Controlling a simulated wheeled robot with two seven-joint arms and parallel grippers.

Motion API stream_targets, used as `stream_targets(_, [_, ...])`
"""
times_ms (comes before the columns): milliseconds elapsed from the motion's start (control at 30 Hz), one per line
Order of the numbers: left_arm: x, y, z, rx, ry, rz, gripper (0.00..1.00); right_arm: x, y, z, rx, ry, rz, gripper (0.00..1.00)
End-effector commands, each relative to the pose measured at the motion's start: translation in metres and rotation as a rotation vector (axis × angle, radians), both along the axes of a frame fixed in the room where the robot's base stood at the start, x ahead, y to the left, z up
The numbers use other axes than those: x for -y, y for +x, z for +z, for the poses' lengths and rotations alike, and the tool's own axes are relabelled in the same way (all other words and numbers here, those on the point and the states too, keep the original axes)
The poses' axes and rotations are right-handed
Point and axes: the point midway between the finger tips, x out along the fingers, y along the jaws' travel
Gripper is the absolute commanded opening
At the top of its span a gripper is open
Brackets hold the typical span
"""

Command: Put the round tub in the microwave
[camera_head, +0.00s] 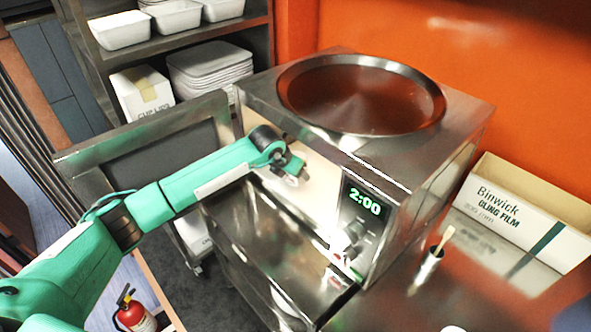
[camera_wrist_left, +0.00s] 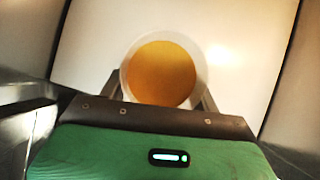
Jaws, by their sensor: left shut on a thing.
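The round tub (camera_wrist_left: 161,73) has a white rim and orange-brown contents, seen from above in the left wrist view. My left gripper (camera_wrist_left: 163,90) is shut on it, with a finger on either side. The tub looks level over a pale, lit floor inside the microwave. The steel microwave (camera_head: 440,165) shows a green 2:00, and its door (camera_head: 150,150) stands open to the left. My right gripper is not in view.
A large round steel pan (camera_head: 360,95) sits on top of the microwave. Shelves with white trays (camera_head: 210,65) are behind the door. A fire extinguisher (camera_head: 135,315) is lower left.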

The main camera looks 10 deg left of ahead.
Motion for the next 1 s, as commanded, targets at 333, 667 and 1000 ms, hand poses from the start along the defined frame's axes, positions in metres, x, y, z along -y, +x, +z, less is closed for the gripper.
stream_targets(333, [0.003,0.008,-0.014,0.002,0.0,0.0,0.32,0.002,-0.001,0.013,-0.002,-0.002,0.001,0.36])
stream_targets(667, [0.003,0.007,-0.017,-0.001,0.001,0.001,0.78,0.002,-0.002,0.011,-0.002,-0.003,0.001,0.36])
stream_targets(1000, [0.003,0.007,-0.015,0.0,0.001,0.001,0.84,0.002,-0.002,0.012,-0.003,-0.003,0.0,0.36])
